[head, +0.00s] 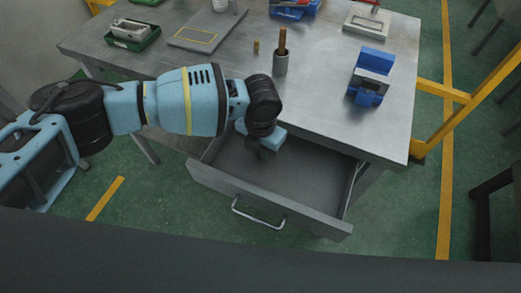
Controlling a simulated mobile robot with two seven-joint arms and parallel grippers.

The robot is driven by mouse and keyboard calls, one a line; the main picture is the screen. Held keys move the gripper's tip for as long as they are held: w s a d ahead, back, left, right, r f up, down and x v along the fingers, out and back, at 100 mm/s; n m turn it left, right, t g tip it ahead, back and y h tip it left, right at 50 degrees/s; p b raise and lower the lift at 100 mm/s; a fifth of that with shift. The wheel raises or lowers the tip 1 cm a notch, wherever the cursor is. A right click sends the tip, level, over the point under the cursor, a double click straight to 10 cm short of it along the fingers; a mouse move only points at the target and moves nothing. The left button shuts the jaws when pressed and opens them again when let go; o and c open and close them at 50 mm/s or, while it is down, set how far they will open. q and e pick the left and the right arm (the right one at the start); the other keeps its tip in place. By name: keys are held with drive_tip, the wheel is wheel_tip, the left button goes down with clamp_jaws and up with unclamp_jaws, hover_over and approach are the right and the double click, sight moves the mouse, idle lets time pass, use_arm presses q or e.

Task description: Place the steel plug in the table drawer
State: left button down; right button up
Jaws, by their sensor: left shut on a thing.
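The table drawer (317,195) is pulled open at the table's front. Its grey inside looks empty where it shows. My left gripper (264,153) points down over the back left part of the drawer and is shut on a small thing. That thing is mostly hidden by the fingers and too small to make out, but I take it to be the steel plug, as I see no such plug elsewhere. I cannot tell whether it touches the drawer floor. My right gripper is not in view.
On the steel table (325,105) stand a blue vise (371,77), a metal cup with a brown handle (281,62), a small brass cylinder (256,47), a grey plate (207,28) and a green tray (133,35). A yellow frame (470,104) stands at the right.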

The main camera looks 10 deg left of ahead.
use_arm(q)
drive_tip(key=shift+f, duration=0.3)
drive_tip(key=shift+f, duration=0.1)
drive_tip(key=c, duration=1.4)
unclamp_jaws()
drive_tip(key=shift+c, duration=0.2)
wheel_tip(320, 180, up, 12)
